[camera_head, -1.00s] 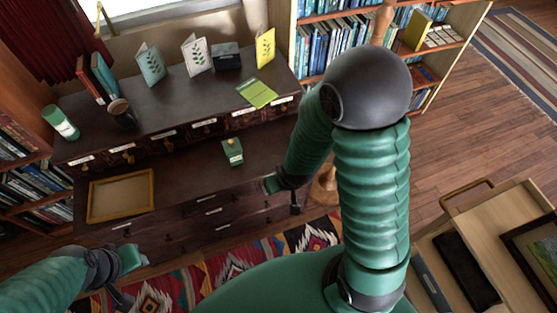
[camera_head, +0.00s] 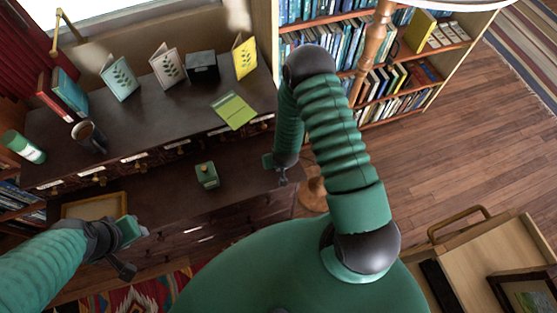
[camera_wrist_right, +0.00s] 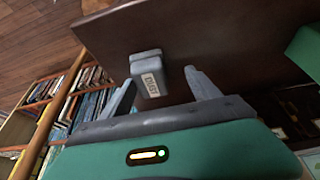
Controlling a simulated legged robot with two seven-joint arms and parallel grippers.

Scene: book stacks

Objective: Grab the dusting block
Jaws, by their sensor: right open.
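The dusting block is a grey block (camera_wrist_right: 150,75) with a pale label reading "DUST". In the right wrist view it stands on the dark wood surface, ahead of and between the fingertips of my right gripper (camera_wrist_right: 160,76). This gripper is open, with a finger on each side and nothing held. In the head view my right gripper (camera_head: 279,169) is low over the right end of the desk's lower surface, and I cannot make out the block there. My left gripper (camera_head: 130,245) is at the lower left in the head view, and its jaws are unclear.
A green box (camera_head: 207,175) with a small knob stands on the dark desk (camera_head: 165,200). A wooden tray (camera_head: 93,205) lies to its left. The upper shelf holds cards, a mug (camera_head: 89,137) and books. A wooden post stand (camera_head: 315,195) is beside the desk's right end.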

